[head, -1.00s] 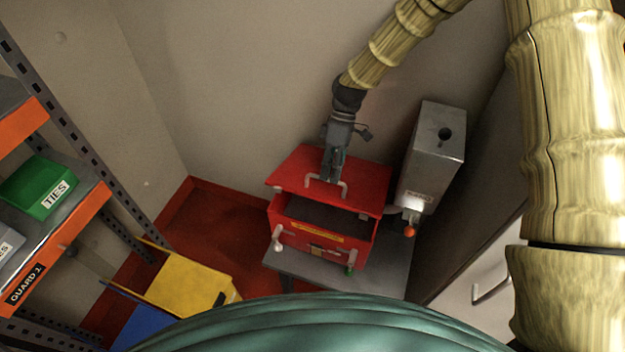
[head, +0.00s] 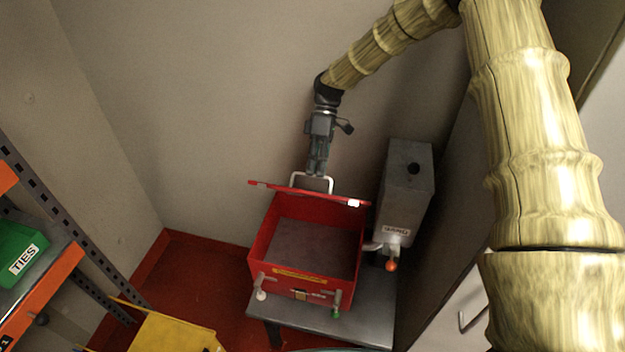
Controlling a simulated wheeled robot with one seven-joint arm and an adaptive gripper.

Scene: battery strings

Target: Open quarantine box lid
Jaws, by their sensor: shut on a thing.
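The red quarantine box (head: 255,262) stands on a grey metal table in the head view. Its lid (head: 280,190) is raised at the back and seen nearly edge-on, so the dark interior shows widely. A pale U-shaped handle (head: 294,180) is on the lid. My gripper (head: 316,174) points down at the back of the box and is shut on the handle. The fingertips are small in the picture. A yellow label and latches are on the box's front.
The grey table (head: 372,315) carries the box. A grey metal dispenser (head: 408,190) with an orange knob (head: 391,266) stands close at its right. A shelf with a green TIES bin (head: 22,250) and a yellow bin (head: 165,335) are at the left.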

